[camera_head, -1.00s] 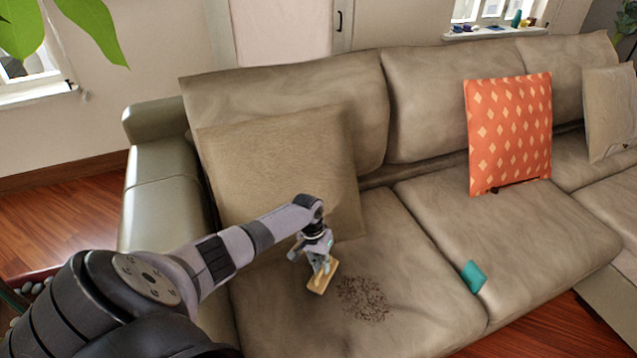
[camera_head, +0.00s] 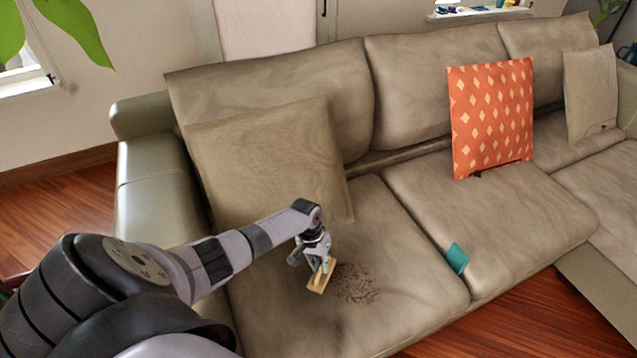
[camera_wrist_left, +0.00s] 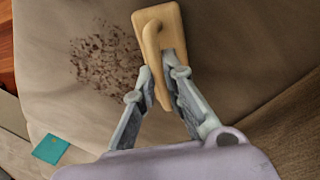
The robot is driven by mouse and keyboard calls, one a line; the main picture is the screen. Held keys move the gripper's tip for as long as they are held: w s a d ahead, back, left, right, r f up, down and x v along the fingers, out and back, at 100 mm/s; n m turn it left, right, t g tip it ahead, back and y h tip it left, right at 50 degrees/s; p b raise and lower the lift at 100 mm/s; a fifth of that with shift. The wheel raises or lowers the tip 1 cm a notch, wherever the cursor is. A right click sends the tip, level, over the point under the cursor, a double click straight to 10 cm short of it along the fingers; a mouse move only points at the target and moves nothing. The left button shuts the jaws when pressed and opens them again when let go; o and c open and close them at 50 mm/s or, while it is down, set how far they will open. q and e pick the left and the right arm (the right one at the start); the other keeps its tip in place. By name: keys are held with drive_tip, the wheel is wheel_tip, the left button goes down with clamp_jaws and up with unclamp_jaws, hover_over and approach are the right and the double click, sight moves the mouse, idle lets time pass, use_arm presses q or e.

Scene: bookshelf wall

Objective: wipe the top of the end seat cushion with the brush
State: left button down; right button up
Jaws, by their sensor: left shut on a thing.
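The end seat cushion (camera_head: 400,290) is the tan left seat of the sofa. A patch of dark brown crumbs (camera_head: 356,284) lies on its top; the crumbs also show in the left wrist view (camera_wrist_left: 106,62). My left gripper (camera_head: 323,266) is shut on the wooden brush (camera_head: 318,283), just left of the crumbs in the head view. In the left wrist view both fingers close on the handle of the brush (camera_wrist_left: 158,20). The underside of the brush is hidden, so I cannot tell if it touches the cushion. My right gripper is not in view.
A tan pillow (camera_head: 262,165) leans on the backrest behind my left arm. A teal object (camera_head: 457,258) lies by the seam between the seats. An orange patterned pillow (camera_head: 492,118) stands on the middle seat. The cushion's front part is clear.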

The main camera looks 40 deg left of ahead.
use_arm(q)
drive_tip(key=shift+s+d+r+p, duration=0.1)
drive_tip(key=shift+s+d+p, duration=0.35)
drive_tip(key=shift+d, duration=0.3)
drive_tip(key=shift+s+d, duration=0.1)
drive_tip(key=shift+d, duration=0.1)
drive_tip(key=shift+s+d+p, duration=0.45)
drive_tip(key=shift+d+p, duration=0.35)
drive_tip(key=shift+p, duration=0.1)
drive_tip(key=shift+s+d, duration=0.15)
drive_tip(key=shift+d, duration=0.15)
drive_tip(key=shift+s+d+p, duration=0.25)
drive_tip(key=shift+d+p, duration=0.2)
drive_tip(key=shift+p, duration=0.05)
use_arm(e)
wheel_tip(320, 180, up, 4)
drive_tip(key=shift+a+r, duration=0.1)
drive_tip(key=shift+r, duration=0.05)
